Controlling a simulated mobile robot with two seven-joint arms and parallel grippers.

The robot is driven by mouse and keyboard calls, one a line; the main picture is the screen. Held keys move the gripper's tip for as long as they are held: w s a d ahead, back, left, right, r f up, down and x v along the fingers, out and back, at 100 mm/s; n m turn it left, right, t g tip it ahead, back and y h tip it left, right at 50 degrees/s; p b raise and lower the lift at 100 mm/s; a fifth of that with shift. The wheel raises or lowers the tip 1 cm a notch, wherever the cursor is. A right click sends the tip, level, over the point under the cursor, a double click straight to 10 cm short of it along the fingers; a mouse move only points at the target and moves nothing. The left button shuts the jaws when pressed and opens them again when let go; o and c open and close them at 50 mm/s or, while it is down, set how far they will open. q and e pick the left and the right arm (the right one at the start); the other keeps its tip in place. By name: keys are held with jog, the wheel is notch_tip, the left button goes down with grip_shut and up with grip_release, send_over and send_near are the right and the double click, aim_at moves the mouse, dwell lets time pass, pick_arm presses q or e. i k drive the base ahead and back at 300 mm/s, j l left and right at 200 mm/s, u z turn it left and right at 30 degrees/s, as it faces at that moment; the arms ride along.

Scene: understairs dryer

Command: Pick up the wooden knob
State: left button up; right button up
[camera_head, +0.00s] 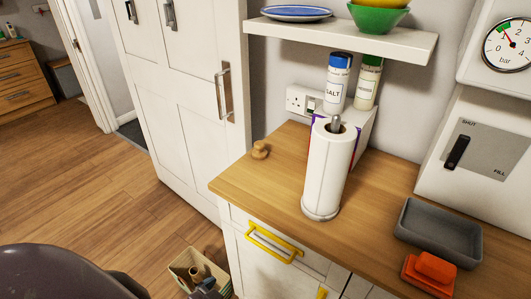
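The wooden knob (260,150) is a small, light brown, rounded piece. It lies on the wooden countertop (255,185) near its far left edge, close to the tall white cupboard. It stands apart from the paper towel roll (329,170), which is to its right. Neither of my grippers shows in the head view.
A salt container (336,85) and a green-labelled one (367,82) stand behind the roll, under a white shelf (350,35). A grey tray (438,232) and an orange item (432,270) sit at the right. A bin (197,270) stands on the floor. The left floor is mostly clear.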

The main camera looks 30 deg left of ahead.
aim_at(260, 153)
jog(key=k+j+z, duration=0.15)
jog(key=j, duration=0.25)
jog(key=k+j+z, duration=0.2)
jog(key=j, duration=0.2)
jog(key=k+j+z, duration=0.15)
jog(key=k+j, duration=0.15)
